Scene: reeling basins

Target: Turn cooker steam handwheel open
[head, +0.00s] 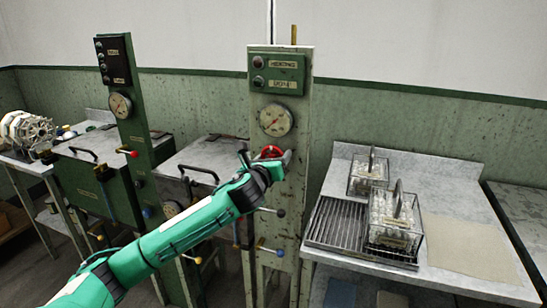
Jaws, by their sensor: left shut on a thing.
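A red handwheel (271,152) sits on the front of the tall pale-green post (293,185), below a round dial gauge (275,119). My left gripper (284,158) is at the handwheel, shut on it, at its lower right edge. The wrist and gripper hide the lower part of the wheel. My left arm reaches up from the bottom left. My right gripper is not in view.
A green box with two knobs (276,74) tops the post. Levers with yellow and blue tips stick out lower down. A metal cooker lid (205,152) is left of the post. A bench with a drain rack (335,222) and wire baskets (395,236) stands at right.

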